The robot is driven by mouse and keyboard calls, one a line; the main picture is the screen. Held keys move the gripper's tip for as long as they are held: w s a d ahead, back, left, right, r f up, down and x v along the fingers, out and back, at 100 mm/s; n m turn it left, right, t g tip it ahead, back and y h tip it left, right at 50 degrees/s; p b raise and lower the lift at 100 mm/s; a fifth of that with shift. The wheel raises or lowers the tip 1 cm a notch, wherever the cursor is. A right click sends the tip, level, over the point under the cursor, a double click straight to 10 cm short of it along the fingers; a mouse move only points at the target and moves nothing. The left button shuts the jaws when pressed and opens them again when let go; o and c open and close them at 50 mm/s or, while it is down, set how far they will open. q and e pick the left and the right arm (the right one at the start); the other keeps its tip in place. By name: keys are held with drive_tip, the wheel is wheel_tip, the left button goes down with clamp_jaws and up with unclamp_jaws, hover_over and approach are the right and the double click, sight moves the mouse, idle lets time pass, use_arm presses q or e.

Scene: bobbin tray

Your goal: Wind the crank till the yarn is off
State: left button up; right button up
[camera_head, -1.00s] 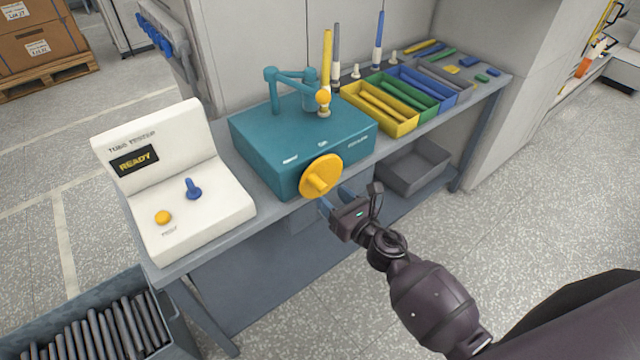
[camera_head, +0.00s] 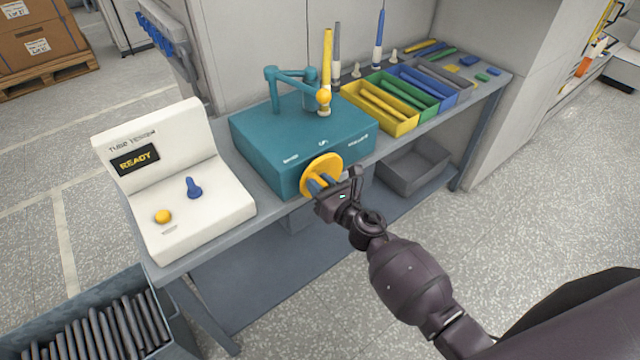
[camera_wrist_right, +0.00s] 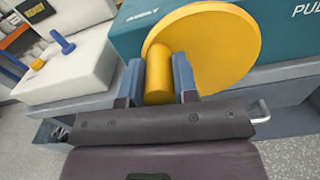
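The teal winder box (camera_head: 262,140) stands on the bench. Its yellow crank disc (camera_head: 334,163) is on the front face, with a yellow knob (camera_wrist_right: 159,76) sticking out. My right gripper (camera_head: 321,183) is at the disc. Its blue fingers lie close against both sides of the knob in the right wrist view, shut on it. A yellow tube (camera_head: 327,55) stands upright on the box beside a teal arm (camera_head: 290,78), with a yellow ball (camera_head: 323,96) near its foot. I cannot make out loose yarn. My left gripper is out of view.
A white tube tester (camera_head: 205,215) reading READY stands left of the winder. Yellow, green and blue bins (camera_head: 385,126) stand to the right. Grey and blue upright spindles are behind. A bin of dark tubes (camera_head: 170,290) is at lower left. Floor in front is free.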

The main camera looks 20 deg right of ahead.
drive_tip(key=shift+c, duration=1.1)
drive_tip(key=shift+d+r+m, duration=0.1)
drive_tip(key=shift+m, duration=0.2)
